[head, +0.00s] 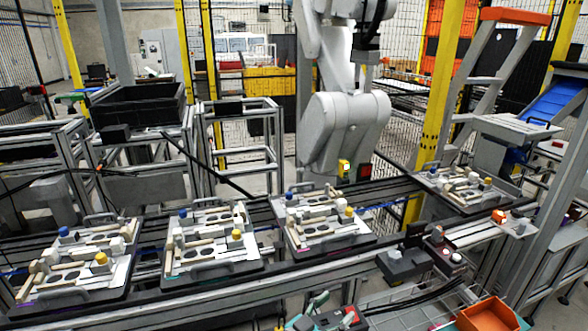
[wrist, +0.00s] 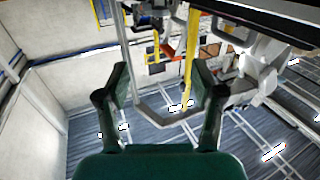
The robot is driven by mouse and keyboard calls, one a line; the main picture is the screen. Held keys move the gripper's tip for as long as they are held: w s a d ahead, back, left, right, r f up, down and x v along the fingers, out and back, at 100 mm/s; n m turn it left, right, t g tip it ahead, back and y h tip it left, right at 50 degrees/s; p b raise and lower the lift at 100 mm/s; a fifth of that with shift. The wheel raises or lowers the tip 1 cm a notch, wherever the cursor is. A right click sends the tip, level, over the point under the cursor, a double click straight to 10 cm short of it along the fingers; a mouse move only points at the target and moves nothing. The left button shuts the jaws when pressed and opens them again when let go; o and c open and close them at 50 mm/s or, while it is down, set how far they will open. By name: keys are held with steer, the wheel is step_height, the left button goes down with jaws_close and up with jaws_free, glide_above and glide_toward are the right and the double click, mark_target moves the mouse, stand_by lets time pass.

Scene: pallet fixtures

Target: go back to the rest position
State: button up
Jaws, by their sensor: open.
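My gripper (wrist: 161,84) shows in the wrist view as two dark green fingers on a green body. The fingers are wide apart with nothing between them. Behind them is a striped grey-blue floor (wrist: 90,145) with white marks. I cannot make out my gripper in the head view. In the head view several pallet fixtures stand in a row on the conveyor, one of them at the middle (head: 327,246) and one farther right (head: 461,208). They carry pale bars and small blue, yellow and white pieces.
Yellow posts (head: 439,85) and mesh fencing stand behind. An orange bin (head: 488,315) sits at the lower right. In the wrist view a pale wall (wrist: 35,110) is on the left.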

steer(key=s+d+f+n+y, duration=0.2)
steer(key=f, duration=0.3)
steer(key=s+d+f+n+y, duration=0.2)
steer(key=s+f, duration=0.1)
steer(key=f, duration=0.2)
steer(key=s+d+f+n+t+y, duration=0.1)
steer(key=s+d+f+n, duration=0.1)
steer(key=f, duration=0.3)
steer(key=shift+s+d+n+y, duration=0.15)
steer(key=shift+s+n+y, duration=0.25)
steer(key=shift+s, duration=0.3)
steer(key=s+d+f+n+y, duration=0.1)
steer(key=s+f+n+y, duration=0.2)
steer(key=s, duration=0.8)
steer(key=s+d+f+n+y, duration=0.1)
steer(key=s+f+y, duration=0.25)
steer(key=s, duration=0.75)
steer(key=s+r+m+t+y, duration=0.1)
steer(key=s+r+t, duration=0.1)
steer(key=s+r, duration=1.4)
steer(key=shift+d+r, duration=0.35)
steer(key=shift+r, duration=0.15)
